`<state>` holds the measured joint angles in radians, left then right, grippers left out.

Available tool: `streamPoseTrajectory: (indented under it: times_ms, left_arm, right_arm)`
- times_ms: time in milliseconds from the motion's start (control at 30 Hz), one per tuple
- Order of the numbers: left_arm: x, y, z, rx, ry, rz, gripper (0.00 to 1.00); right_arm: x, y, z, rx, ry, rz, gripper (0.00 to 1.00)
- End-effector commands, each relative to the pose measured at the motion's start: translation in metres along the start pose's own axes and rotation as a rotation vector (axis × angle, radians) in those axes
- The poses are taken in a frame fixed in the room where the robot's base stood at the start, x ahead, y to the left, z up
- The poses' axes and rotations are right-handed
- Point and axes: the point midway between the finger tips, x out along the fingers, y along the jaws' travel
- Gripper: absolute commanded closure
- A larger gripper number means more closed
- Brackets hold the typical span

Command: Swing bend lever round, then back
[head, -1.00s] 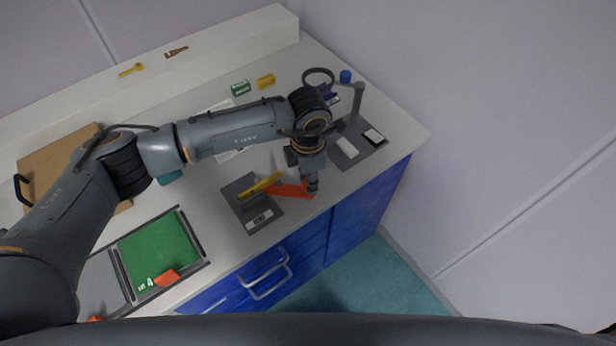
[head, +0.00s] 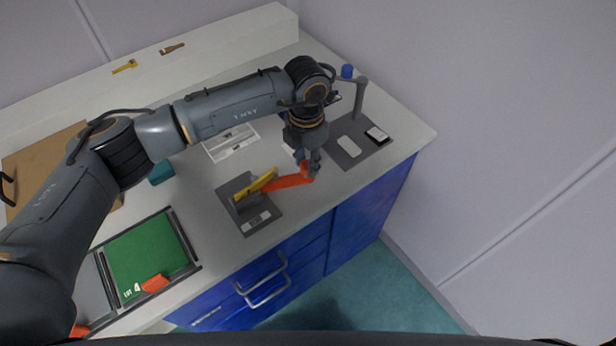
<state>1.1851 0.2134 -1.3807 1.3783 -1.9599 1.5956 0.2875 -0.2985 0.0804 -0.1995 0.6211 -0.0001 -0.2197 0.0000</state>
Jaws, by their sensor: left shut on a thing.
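The bend lever (head: 285,182) is an orange-red bar reaching right from a grey bending device (head: 250,212) on the bench. A yellow strip (head: 255,185) stands on that device near the lever's inner end. My left gripper (head: 309,170) points down at the lever's outer end, shut on it. Its fingers partly hide that end. My right gripper is not in view.
A second grey base (head: 362,153) with a post and dark display stands to the right. A green mat (head: 148,259) with an orange piece lies in a tray at left. A white printed sheet (head: 232,142) lies behind. Blue drawers (head: 262,285) are below the bench's front edge.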

Motion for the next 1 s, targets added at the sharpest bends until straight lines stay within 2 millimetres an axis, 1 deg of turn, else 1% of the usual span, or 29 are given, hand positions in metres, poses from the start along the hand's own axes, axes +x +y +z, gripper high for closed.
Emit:
streamPoseTrajectory:
  times_ms: [33,400,700,1000]
  left_arm:
    - [0.006,0.006,0.004,-0.047,-0.002,0.002,1.00]
    - [0.004,0.047,0.014,-0.401,-0.002,0.001,1.00]
    - [0.003,0.079,0.012,-0.671,-0.001,0.001,1.00]
    - [0.001,0.101,0.005,-0.864,0.000,0.001,1.00]
  right_arm:
    - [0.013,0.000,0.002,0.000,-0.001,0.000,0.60]
    - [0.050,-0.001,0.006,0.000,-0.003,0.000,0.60]
    - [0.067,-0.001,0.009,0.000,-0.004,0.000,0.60]
    - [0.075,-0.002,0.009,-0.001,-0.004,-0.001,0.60]
